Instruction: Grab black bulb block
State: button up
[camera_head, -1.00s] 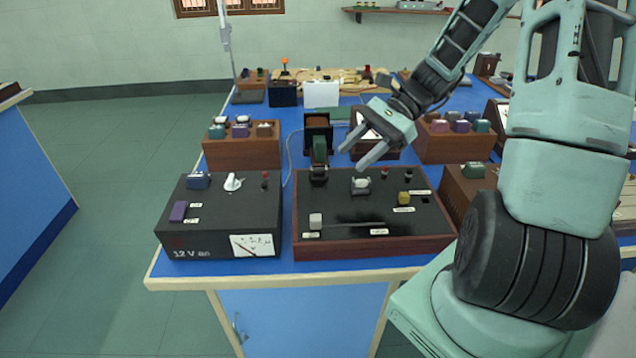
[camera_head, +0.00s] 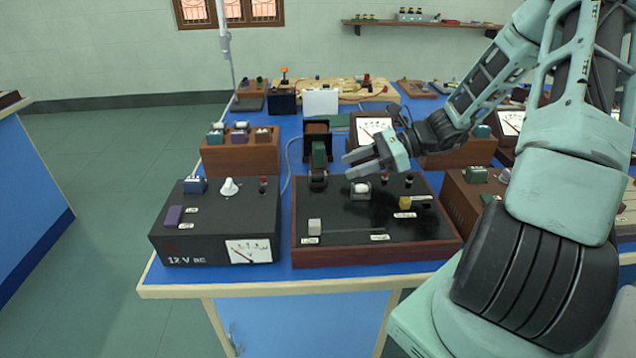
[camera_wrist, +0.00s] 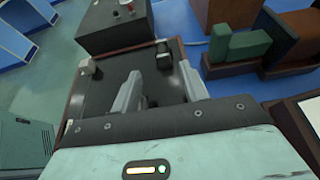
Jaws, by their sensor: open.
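The black bulb block (camera_head: 360,195) is a small dark block with a white bulb on top. It sits on the black-topped panel (camera_head: 345,222) with a wooden frame. My gripper (camera_head: 348,167) is open and empty, above and slightly behind the block, its fingers pointing left. In the wrist view a small dark block (camera_wrist: 163,58), apparently the bulb block, shows just beyond and between the two open fingertips (camera_wrist: 160,72). Whether a finger touches it cannot be told, but a gap seems to show.
A 12 V power box (camera_head: 215,222) stands left of the panel. On the panel are a light slider knob (camera_head: 314,226) and a yellow knob (camera_head: 405,202). A green-and-black holder (camera_head: 318,160) stands close behind. Wooden racks of coloured blocks (camera_head: 240,158) stand further back.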

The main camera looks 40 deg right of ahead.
aim_at(323, 172)
jog(key=shift+w+r+x, duration=0.1)
jog(key=shift+w+x, duration=0.05)
jog(key=shift+x, duration=1.55)
jog(key=shift+w+r+x, duration=0.1)
jog(key=shift+x, duration=1.55)
jog(key=shift+d, duration=0.1)
grip_shut()
